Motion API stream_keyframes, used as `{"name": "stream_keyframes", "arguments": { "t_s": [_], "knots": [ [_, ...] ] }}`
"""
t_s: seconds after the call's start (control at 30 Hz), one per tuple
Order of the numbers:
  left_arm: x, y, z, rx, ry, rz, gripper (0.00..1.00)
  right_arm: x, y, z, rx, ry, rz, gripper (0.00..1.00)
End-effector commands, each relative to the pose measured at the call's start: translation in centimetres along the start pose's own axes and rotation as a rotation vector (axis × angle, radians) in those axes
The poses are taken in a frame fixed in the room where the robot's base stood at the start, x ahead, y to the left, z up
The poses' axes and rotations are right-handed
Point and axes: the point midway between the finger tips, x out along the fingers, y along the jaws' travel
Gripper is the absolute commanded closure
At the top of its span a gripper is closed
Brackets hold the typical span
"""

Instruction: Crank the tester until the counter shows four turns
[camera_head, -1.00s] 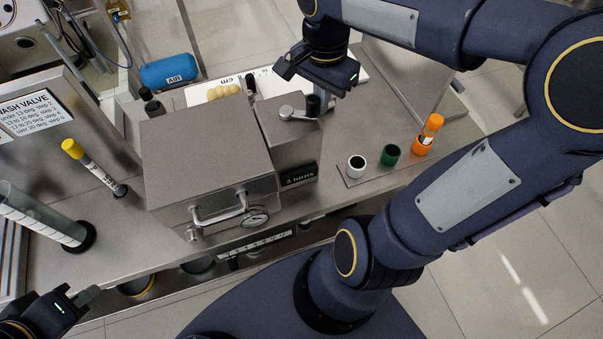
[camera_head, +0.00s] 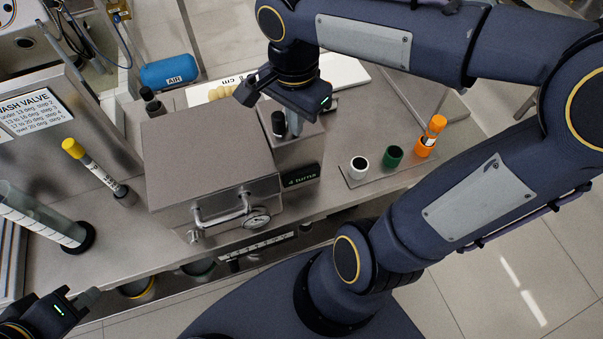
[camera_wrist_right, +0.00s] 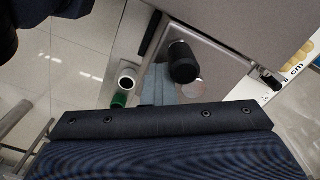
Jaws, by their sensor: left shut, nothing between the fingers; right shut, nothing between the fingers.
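The tester (camera_head: 205,160) is a grey metal box with a lower side housing (camera_head: 297,148) that carries the crank. Its counter (camera_head: 301,176) reads "4 turns". The black crank knob (camera_head: 279,123) stands upright at the housing's left, next to the box; it also shows in the right wrist view (camera_wrist_right: 183,62). My right gripper (camera_head: 293,118) is shut and empty, over the housing right by the knob; its body hides most of the crank arm, and I cannot tell whether it touches the knob. My left gripper (camera_head: 88,297) is shut and empty at the lower left, away from the tester.
White, green and orange holders (camera_head: 394,156) stand on a plate right of the tester, the orange one with a tube. A blue air tank (camera_head: 170,72) lies behind.

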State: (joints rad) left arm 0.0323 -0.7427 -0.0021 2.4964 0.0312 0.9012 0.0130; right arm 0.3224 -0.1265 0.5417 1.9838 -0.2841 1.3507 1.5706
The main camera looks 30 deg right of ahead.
Motion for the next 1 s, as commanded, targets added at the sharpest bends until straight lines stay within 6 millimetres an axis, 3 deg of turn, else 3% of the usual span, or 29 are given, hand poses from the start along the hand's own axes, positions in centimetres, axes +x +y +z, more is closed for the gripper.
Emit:
{"name": "stream_keyframes", "arguments": {
  "t_s": [0.4,1.0],
  "knots": [
    [-0.2,0.1,-0.1,0.000,0.000,0.000,1.00,0.0,-3.0,1.5,-0.003,-0.002,0.000,1.00],
    [-1.1,0.5,-0.5,0.000,0.000,0.000,1.00,-0.1,-7.2,-0.5,0.001,-0.002,0.000,1.00]
  ]
}}
